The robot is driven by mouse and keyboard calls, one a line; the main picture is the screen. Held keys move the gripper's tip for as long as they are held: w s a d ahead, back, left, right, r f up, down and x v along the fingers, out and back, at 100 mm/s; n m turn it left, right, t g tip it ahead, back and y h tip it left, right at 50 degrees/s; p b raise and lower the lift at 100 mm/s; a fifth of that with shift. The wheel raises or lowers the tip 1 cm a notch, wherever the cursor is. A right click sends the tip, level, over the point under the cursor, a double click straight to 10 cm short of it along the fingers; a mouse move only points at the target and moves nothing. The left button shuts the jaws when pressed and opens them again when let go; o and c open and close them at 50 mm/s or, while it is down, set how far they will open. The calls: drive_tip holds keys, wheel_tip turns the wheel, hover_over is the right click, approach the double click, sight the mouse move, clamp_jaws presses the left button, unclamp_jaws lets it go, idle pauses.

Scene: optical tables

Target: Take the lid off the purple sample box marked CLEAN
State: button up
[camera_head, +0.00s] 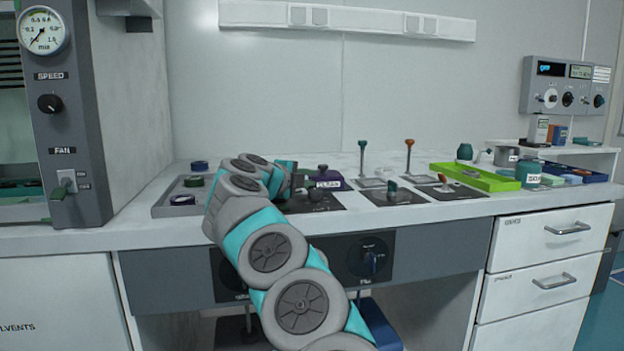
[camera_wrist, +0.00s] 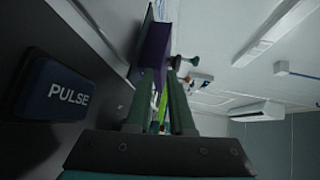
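The purple sample box (camera_head: 326,183) stands on the bench just right of my gripper in the head view. It has a pale label on its front and a small knob (camera_head: 322,168) on its lid, which appears to be on. In the wrist view, which is turned sideways, the purple box (camera_wrist: 155,45) shows just beyond my fingertips. My gripper (camera_wrist: 162,76) is open, with a narrow gap and nothing seen between its fingers. In the head view, my gripper (camera_head: 300,184) is small and partly hidden by my arm. I cannot tell whether it touches the box.
A blue PULSE button (camera_wrist: 66,94) lies beside my gripper. A grey tray (camera_head: 168,207) with several dark round pieces is at the left. Levers on dark panels (camera_head: 392,200) and a green tray (camera_head: 485,180) stand to the right. A gauge column (camera_head: 75,130) rises at the far left.

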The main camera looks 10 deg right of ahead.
clamp_jaws()
idle(0.5)
wheel_tip(320, 180, up, 3)
drive_tip(key=p, duration=0.3)
drive_tip(key=shift+f, duration=0.25)
drive_tip(key=shift+s+a, duration=0.2)
drive_tip(key=r+v, duration=0.2)
drive_tip(key=v, duration=1.2)
drive_tip(key=shift+r, duration=0.2)
drive_tip(key=shift+w+d, duration=0.1)
drive_tip(key=shift+w, duration=0.05)
